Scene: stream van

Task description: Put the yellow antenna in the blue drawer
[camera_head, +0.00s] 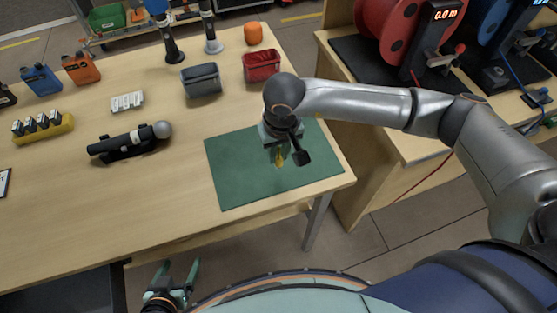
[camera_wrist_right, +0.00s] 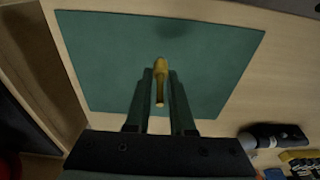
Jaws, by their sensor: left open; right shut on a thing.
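The yellow antenna (camera_head: 280,161) is between the fingers of my right gripper (camera_head: 279,153), over the green mat (camera_head: 235,178). In the right wrist view the antenna (camera_wrist_right: 160,66) shows its thicker end beyond the fingertips and its thin end between the fingers of the right gripper (camera_wrist_right: 161,88). I cannot tell whether it touches the mat. My left gripper (camera_head: 179,270) is open and empty, low in front of the table edge. No clearly blue drawer shows; a slate blue-grey open bin (camera_head: 201,82) stands on the table beside a red bin (camera_head: 261,67).
A black device with a grey ball end (camera_head: 128,142), a yellow holder (camera_head: 43,130), a white block (camera_head: 127,101) and blue and orange canisters (camera_head: 81,68) stand on the left. Cable reels (camera_head: 388,35) occupy the right bench. The table's front left is clear.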

